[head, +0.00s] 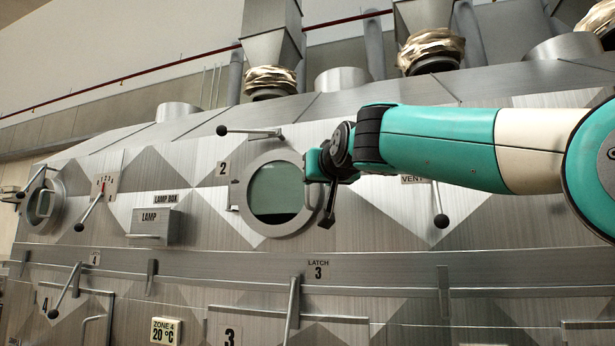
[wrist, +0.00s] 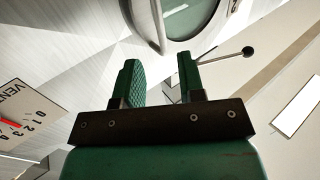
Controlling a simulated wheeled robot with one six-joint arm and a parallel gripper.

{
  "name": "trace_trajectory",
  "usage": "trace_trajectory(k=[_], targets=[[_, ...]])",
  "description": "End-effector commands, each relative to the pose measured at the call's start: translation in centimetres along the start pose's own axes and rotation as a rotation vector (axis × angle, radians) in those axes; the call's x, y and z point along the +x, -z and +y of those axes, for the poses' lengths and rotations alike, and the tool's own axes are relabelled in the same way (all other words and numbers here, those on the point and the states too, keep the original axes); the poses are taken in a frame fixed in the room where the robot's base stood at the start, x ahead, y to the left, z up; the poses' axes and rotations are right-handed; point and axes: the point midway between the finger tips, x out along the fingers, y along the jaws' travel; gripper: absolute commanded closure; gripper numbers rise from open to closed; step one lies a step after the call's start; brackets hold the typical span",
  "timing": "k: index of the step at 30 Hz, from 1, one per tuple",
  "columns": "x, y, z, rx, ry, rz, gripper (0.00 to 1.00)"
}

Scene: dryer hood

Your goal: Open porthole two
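Porthole two (head: 274,192) is a round window with a grey metal rim and greenish glass, right of the "2" label (head: 223,168). Its door looks shut. My gripper (head: 322,180) is at the right edge of the rim in the head view and hides part of it. In the wrist view, my gripper (wrist: 158,72) has two green fingers apart with nothing visible between them. The porthole (wrist: 188,18) is beyond the fingertips there, with a curved grey bar (wrist: 143,22) at its near edge. I cannot tell whether a finger touches it.
A lever with a black knob (head: 222,130) is above the porthole; a black-knobbed rod also shows right of the fingers in the wrist view (wrist: 247,51). The vent lever (head: 440,220) hangs to the right. A lamp box (head: 150,228) sticks out at left. A ledge runs below.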

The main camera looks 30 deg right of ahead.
Motion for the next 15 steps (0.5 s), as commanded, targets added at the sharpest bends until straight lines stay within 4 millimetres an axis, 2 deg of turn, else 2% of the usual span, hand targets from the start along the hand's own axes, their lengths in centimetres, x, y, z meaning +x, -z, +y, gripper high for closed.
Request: trace_trajectory(k=[1, 6, 12, 15], targets=[[1.3, 0.4, 0.2, 0.0, -0.004, -0.003, 0.64], [5.1, 0.4, 0.1, 0.0, -0.001, -0.003, 0.64], [8.3, 0.3, 0.0, 0.001, 0.0, -0.002, 0.64], [9.1, 0.2, 0.0, 0.001, 0.0, -0.001, 0.64]])
